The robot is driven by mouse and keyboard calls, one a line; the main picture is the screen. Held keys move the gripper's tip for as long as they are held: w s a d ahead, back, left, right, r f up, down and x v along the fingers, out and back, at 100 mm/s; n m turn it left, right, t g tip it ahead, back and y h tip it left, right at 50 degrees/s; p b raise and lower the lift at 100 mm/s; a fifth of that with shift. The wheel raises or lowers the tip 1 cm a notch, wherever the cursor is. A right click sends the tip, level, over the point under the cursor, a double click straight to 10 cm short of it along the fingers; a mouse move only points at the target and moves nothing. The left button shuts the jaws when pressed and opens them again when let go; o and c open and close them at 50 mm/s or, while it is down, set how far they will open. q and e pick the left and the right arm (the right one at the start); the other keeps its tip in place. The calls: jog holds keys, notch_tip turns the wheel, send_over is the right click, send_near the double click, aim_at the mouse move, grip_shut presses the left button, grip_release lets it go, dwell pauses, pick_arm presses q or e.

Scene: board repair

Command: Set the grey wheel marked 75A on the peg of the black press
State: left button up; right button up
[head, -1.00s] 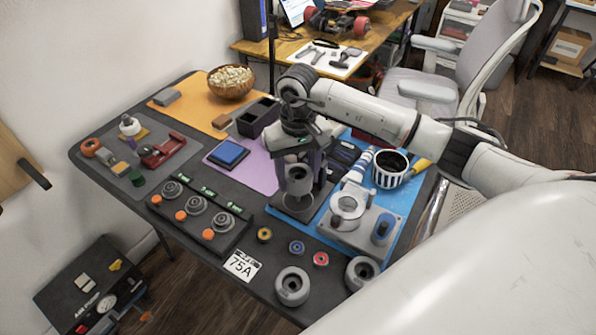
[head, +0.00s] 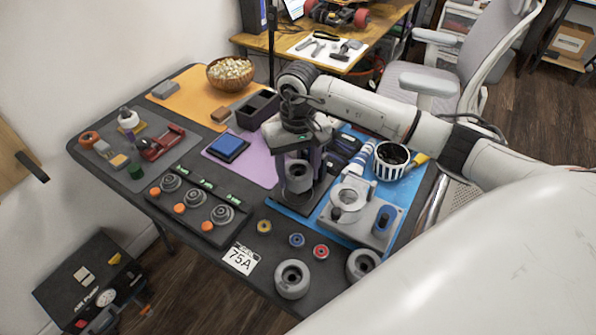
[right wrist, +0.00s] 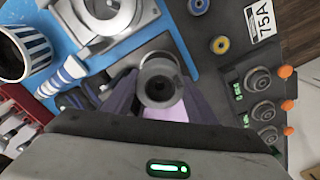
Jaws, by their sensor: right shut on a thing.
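A grey wheel (head: 298,178) is between the purple fingers of my right gripper (head: 299,172), which is shut on it. The wheel also shows in the right wrist view (right wrist: 160,82), with its round bore facing the camera and a finger on each side. No marking can be read on it. The black press (head: 287,208) is under the gripper; its dark base also shows in the right wrist view (right wrist: 200,62). The peg is hidden, so I cannot tell whether the wheel is around it or above it. My left gripper is not in view.
A card marked 75A (head: 241,258) lies near the front edge. Two other grey wheels (head: 292,279) (head: 362,265) stand nearby, with small coloured rings (head: 297,240). A grey fixture (head: 350,198) and a striped cup (head: 391,161) are right of the press. A black rack (head: 197,208) is left.

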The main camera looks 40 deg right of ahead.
jog(key=shift+f+b, duration=0.1)
jog(key=shift+b, duration=0.25)
dwell(0.6)
jog(key=shift+f+b, duration=1)
dwell(0.7)
jog(key=shift+f+b, duration=0.3)
jog(key=shift+f+b, duration=0.4)
jog(key=shift+f+b, duration=0.15)
jog(key=shift+b, duration=0.25)
dwell(1.2)
jog(key=o, duration=1.2)
jog(key=shift+o, duration=0.2)
jog(key=shift+o, duration=1)
jog(key=shift+d, duration=0.1)
jog(key=shift+d, duration=0.15)
jog(key=shift+c, duration=0.5)
